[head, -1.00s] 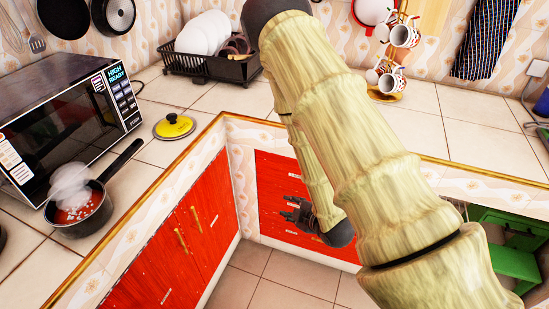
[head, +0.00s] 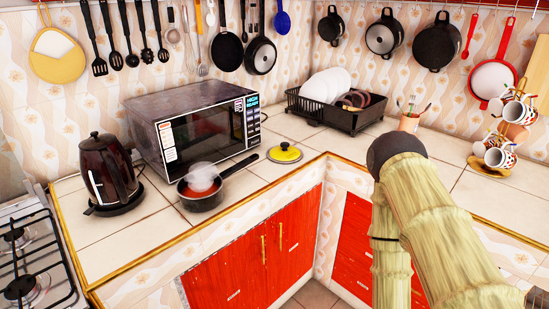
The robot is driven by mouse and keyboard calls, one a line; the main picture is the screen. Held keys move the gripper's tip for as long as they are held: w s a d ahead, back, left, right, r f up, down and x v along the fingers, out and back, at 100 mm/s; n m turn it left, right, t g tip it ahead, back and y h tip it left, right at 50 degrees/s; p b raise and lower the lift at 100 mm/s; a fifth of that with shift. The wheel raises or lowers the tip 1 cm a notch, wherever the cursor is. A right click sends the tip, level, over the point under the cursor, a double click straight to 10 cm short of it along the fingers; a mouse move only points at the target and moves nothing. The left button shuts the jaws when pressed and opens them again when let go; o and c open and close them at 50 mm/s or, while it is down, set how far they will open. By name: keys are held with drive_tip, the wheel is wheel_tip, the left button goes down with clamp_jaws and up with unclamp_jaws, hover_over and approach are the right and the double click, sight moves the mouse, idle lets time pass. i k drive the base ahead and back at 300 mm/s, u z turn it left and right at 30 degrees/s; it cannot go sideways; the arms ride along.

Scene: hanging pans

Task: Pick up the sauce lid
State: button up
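The yellow sauce lid (head: 285,152) with a dark knob and pale rim lies flat on the tiled counter, near the inner corner, to the right of the microwave. A dark saucepan (head: 200,196) with red sauce and rising steam stands to its left, its handle pointing toward the lid. My arm stands at the right, apart from the lid. My gripper is not seen in the current head view; the lower end of the arm runs out at the bottom edge.
A microwave (head: 196,127) stands behind the saucepan, with a dark kettle (head: 107,175) to its left. A black dish rack (head: 336,115) with plates stands behind the lid. A mug tree (head: 490,167) is at the right. The counter around the lid is bare.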

sight(283, 153)
drive_tip(key=u, duration=0.8)
drive_tip(key=i, duration=0.6)
drive_tip(key=z, duration=0.55)
